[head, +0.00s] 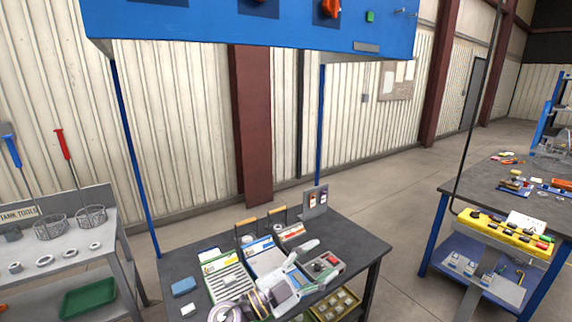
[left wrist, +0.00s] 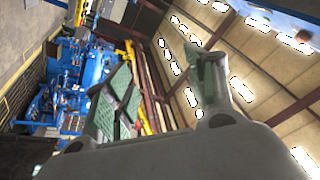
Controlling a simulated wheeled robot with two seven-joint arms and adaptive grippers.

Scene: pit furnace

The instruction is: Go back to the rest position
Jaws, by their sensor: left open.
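My left gripper (left wrist: 165,88) shows in the left wrist view, its two fingers with green ribbed pads spread wide apart. Nothing is held between them. Behind the fingers are the roof, the wall beams and blue machinery, tilted in the picture.
A dark workbench (head: 347,237) holds trays, a blue block (head: 184,287) and tools under a blue overhead panel (head: 240,28). A grey tool table (head: 75,251) stands left. Another bench (head: 472,192) stands right. Floor between the benches is clear.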

